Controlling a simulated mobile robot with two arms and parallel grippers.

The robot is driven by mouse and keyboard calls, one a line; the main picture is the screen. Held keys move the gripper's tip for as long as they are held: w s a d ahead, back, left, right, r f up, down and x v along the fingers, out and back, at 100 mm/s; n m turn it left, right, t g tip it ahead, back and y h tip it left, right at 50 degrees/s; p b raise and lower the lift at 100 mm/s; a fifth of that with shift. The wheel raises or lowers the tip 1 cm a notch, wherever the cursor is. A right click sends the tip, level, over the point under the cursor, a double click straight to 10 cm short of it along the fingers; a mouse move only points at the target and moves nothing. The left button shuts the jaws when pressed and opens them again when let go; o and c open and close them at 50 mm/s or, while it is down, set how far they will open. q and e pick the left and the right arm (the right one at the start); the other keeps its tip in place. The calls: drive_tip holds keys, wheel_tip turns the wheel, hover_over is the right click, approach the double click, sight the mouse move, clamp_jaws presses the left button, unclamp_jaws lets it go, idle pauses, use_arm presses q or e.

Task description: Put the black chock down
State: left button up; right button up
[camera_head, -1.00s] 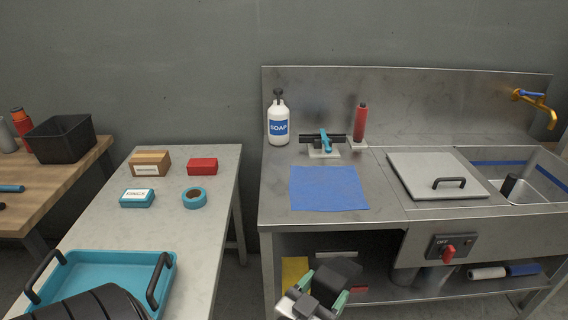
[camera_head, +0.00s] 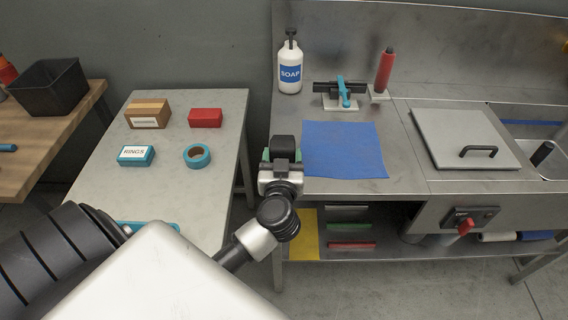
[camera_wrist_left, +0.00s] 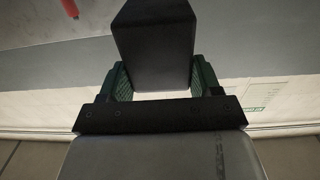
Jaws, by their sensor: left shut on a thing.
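The black chock (camera_head: 285,145) is held upright in my left gripper (camera_head: 281,157), at the left front edge of the steel counter, just left of the blue mat (camera_head: 343,150). In the left wrist view the chock (camera_wrist_left: 155,45) sits between the two green finger pads of the left gripper (camera_wrist_left: 157,80), which is shut on it. The chock appears to be over or just at the counter's edge; I cannot tell whether it touches the counter. My right gripper is not in view.
A grey lid (camera_head: 463,136) lies to the right. The pale table (camera_head: 200,112) at left holds boxes and a tape roll (camera_head: 197,156).

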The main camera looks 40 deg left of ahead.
use_arm(q)
drive_tip(key=shift+w+a+f, duration=0.85)
drive_tip(key=shift+w+a, duration=0.2)
drive_tip(key=shift+f+b, duration=0.25)
drive_tip(key=shift+b, duration=0.05)
wheel_tip(320, 180, down, 3)
drive_tip(key=shift+f+b, duration=0.2)
drive_tip(key=shift+b, duration=0.5)
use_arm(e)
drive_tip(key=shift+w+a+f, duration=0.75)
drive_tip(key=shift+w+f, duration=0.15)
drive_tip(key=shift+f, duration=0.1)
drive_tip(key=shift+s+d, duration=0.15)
use_arm(q)
drive_tip(key=o, duration=1.2)
drive_tip(key=shift+f, duration=0.2)
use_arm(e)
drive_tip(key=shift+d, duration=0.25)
